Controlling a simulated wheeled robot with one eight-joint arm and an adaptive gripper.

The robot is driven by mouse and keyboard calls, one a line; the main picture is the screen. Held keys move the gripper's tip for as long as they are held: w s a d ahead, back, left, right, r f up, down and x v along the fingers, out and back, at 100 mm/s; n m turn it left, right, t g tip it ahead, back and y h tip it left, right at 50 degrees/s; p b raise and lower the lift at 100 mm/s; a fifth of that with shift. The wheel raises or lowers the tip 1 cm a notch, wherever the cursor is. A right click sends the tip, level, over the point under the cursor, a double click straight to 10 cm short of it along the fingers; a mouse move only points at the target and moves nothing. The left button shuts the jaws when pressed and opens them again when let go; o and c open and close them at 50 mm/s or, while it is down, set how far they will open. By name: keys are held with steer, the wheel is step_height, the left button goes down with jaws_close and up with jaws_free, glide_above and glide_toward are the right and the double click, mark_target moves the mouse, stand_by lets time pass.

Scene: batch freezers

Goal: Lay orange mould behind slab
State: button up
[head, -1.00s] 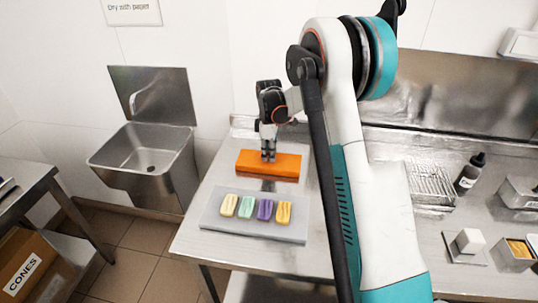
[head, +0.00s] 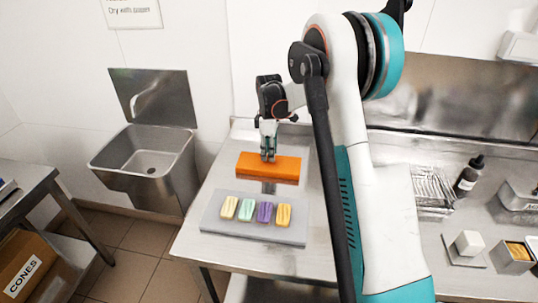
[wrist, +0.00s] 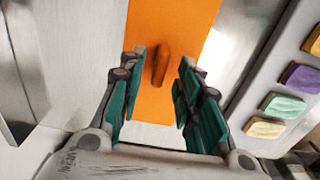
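The orange mould (head: 284,170) lies flat on the steel table, behind the grey slab (head: 222,225), with a narrow gap between them. In the wrist view the mould (wrist: 188,28) has a raised orange handle (wrist: 162,64) in its middle. My gripper (head: 268,157) is over the middle of the mould. In the wrist view my gripper (wrist: 160,90) is open, with one finger on each side of the handle and visible gaps to it. Several coloured bars sit in a row on the slab, including a purple one (head: 265,212) and a green one (head: 247,210).
A steel sink (head: 150,160) is on the wall at left. A side table (head: 30,190) stands at far left over a CONES box (head: 22,265). At right are a dark bottle (head: 468,176), a white block (head: 469,243) and steel containers (head: 513,256). Bare table (head: 215,180) shows left of the mould.

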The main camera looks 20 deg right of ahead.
steer(key=s+a+r+m+t+p, duration=0.15)
steer(key=s+r, duration=0.25)
steer(key=r, duration=0.5)
steer(key=s+a+r+m, duration=0.1)
steer(key=s+a+r, duration=0.25)
steer(key=r, duration=0.55)
steer(key=s+a+r+m+t, duration=0.2)
steer(key=s+a+m, duration=0.1)
steer(key=s, duration=0.6)
steer(key=s+a+r+m+t, duration=0.2)
steer(key=s+r, duration=0.1)
steer(key=s, duration=0.6)
steer(key=s+a+f+m+t, duration=0.1)
steer(key=s+a+f+m, duration=0.1)
steer(key=s, duration=0.7)
steer(key=shift+a+f+m+t, duration=0.35)
steer(key=shift+f+m, duration=0.5)
steer(key=shift+f, duration=0.35)
stand_by(2.3)
